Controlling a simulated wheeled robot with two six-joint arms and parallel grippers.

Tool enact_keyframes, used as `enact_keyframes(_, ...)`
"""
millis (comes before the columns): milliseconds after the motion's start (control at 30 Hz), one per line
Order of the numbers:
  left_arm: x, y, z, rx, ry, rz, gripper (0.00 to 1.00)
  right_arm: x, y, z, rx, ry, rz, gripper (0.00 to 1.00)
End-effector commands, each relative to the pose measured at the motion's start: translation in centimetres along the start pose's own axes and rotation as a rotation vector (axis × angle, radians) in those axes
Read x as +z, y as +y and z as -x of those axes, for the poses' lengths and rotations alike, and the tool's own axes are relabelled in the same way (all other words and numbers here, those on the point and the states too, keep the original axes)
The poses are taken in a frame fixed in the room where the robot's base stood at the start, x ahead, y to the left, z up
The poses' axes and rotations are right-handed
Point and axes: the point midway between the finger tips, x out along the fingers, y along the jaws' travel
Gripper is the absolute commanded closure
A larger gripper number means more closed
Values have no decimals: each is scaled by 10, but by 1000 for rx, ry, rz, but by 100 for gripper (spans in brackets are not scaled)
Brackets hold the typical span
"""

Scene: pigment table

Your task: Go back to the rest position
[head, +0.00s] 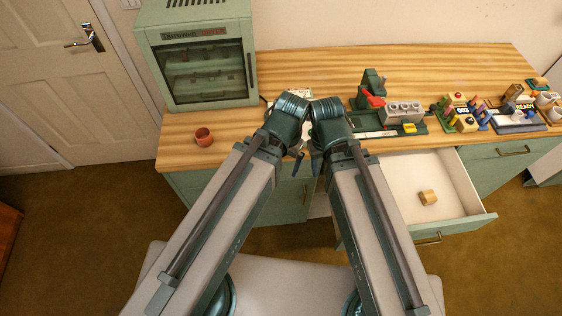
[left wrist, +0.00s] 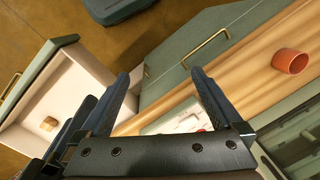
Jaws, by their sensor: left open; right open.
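My two arms reach forward side by side in the head view, their wrists close together over the front edge of the wooden counter (head: 232,124). My right gripper (head: 316,164) points down in front of the counter, open, with nothing visible in it. My left gripper shows in the left wrist view (left wrist: 160,77), with its two fingers apart and nothing between them. In the head view its fingers are small and partly hidden by the wrist.
A drawer (head: 464,205) stands open at right, with a small wooden block (head: 428,197) inside. A terracotta cup (head: 204,137) stands at the counter's left front, before a green cabinet (head: 247,30). A green-and-grey device (head: 403,112) and small racks (head: 462,113) stand on the right.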

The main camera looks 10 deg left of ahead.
Motion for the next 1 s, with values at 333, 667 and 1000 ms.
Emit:
enact_keyframes(333,0,1,-6,0,0,2,0,0,-1,-6,0,0,0,50)
enact_keyframes(667,-1,2,-16,0,0,2,0,-1,-2,-16,0,0,-1,50)
enact_keyframes(1000,-1,2,-16,0,0,2,47,-1,-2,-16,0,0,-1,50)
